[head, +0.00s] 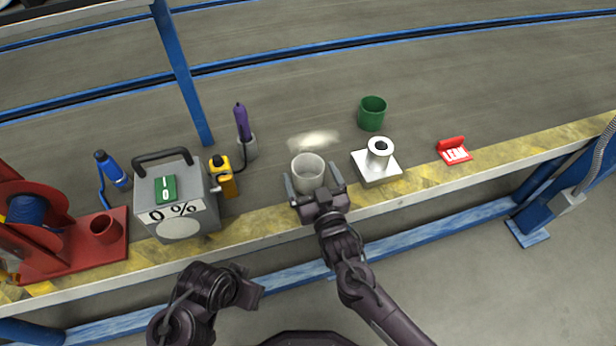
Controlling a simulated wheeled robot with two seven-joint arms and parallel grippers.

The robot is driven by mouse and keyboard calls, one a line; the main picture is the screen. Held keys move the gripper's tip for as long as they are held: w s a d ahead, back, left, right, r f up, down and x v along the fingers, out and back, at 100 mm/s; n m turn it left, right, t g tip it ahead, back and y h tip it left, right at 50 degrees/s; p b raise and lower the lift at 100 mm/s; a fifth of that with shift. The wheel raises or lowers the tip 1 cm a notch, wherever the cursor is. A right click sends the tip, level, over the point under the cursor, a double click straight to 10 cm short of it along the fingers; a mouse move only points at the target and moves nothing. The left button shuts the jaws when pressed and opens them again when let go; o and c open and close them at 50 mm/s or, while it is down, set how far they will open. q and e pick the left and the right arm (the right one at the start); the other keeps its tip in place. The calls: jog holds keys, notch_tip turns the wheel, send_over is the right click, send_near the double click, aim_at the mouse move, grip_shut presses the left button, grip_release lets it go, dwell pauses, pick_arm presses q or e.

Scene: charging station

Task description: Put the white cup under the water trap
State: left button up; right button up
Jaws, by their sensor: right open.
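The white cup (308,168) stands upright on the grey bench top near its yellow front strip. My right gripper (313,182) is open, with its fingers on either side of the cup's near part. I cannot tell whether the fingers touch it. A yellow unit (223,178) with a dark top sits at the right side of a grey box (178,198) marked "0 %". I cannot tell for sure whether this unit is the water trap. My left gripper (252,290) is low in front of the bench, apart from everything; its jaws are unclear.
A purple tool (242,122) in a grey holder stands behind the yellow unit. A red reel stand (80,245) is at left. A pale patch (314,140) lies behind the cup.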

jog(key=c, duration=1.1)
jog(key=shift+c, duration=0.2)
